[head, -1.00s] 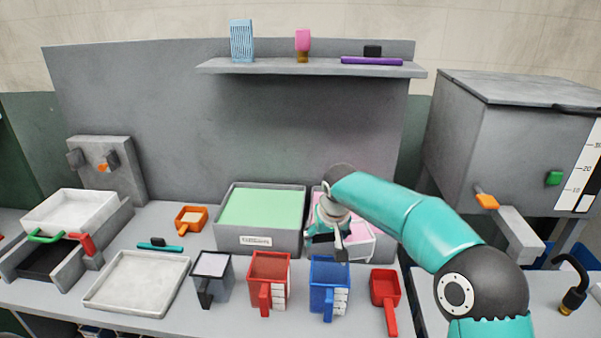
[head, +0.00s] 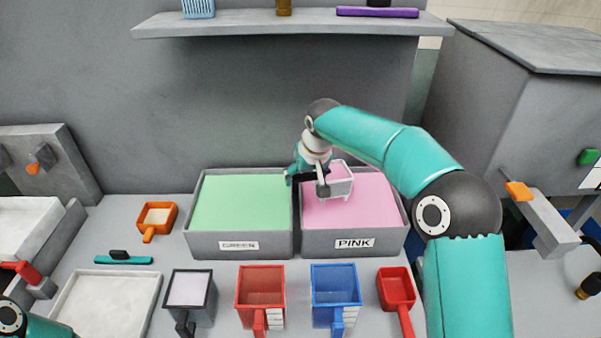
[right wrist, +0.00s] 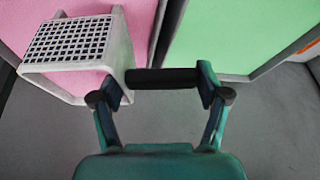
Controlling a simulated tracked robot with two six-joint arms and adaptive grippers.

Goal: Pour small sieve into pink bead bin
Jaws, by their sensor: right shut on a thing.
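My right gripper (head: 312,180) is shut on the black handle (right wrist: 163,78) of the small white sieve (head: 339,186). The sieve is held above the left part of the pink bead bin (head: 352,244), by the wall shared with the green bin. In the right wrist view the sieve's square mesh (right wrist: 68,42) faces the camera, with pink beads behind it. Whether beads are in the sieve I cannot tell. The pink bin is filled with an even pink layer. My left gripper is out of view; only part of my left arm shows at the lower left.
The green bead bin (head: 240,246) stands directly left of the pink one. A grey cup (head: 190,290), red cup (head: 261,287), blue cup (head: 336,285) and red scoop (head: 396,287) stand in front. A shelf (head: 300,27) spans the back wall.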

